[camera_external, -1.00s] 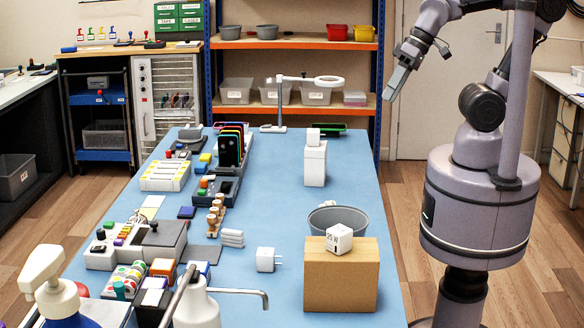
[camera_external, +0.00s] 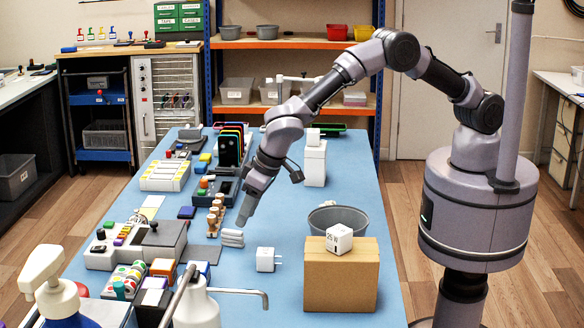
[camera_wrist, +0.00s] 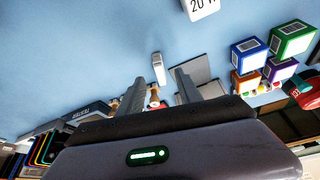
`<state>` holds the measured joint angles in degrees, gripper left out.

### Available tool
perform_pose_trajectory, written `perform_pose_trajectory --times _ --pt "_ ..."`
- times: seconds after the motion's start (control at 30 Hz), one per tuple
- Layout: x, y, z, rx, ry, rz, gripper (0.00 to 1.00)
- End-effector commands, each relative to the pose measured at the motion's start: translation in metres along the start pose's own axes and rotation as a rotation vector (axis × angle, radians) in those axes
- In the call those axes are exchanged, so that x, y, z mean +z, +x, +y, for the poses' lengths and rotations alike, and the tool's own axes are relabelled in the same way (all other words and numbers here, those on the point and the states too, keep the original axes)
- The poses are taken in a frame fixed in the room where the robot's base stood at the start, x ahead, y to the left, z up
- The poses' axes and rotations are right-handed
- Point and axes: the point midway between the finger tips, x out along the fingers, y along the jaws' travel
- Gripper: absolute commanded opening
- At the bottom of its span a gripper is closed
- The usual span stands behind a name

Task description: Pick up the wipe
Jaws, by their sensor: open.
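A small white ribbed bundle (camera_external: 232,239), which I take to be the wipe, lies on the blue table left of the white charger (camera_external: 266,260). In the wrist view the pale bundle (camera_wrist: 157,66) shows ahead of my fingertips, roughly between them. My gripper (camera_external: 243,222) points down just above and slightly right of the bundle in the external view. In the wrist view the two grey fingers of my gripper (camera_wrist: 160,80) stand apart with nothing held. I cannot tell the exact height of the fingertips above the bundle.
Wooden-handled stamps (camera_external: 215,217) stand close behind the bundle. A grey console (camera_external: 150,246) lies to its left. A cardboard box (camera_external: 341,285) with a white cube (camera_external: 339,239) and a grey bowl (camera_external: 338,218) stand to the right. Blue table is clear around the charger.

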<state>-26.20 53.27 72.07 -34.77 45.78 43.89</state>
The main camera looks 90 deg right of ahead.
Motion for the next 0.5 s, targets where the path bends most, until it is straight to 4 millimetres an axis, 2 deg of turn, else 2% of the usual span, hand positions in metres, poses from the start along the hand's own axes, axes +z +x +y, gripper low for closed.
perform_pose_trajectory --times 0.03,0.17,0.33,0.5 --pt "0.001 0.011 0.000 0.000 0.000 0.000 0.42" --pt "0.000 0.024 0.000 0.000 0.000 0.000 0.42" --pt "-0.002 0.060 0.002 0.000 0.001 0.000 0.42" --pt "-0.003 0.072 0.001 -0.001 0.000 0.000 0.42"
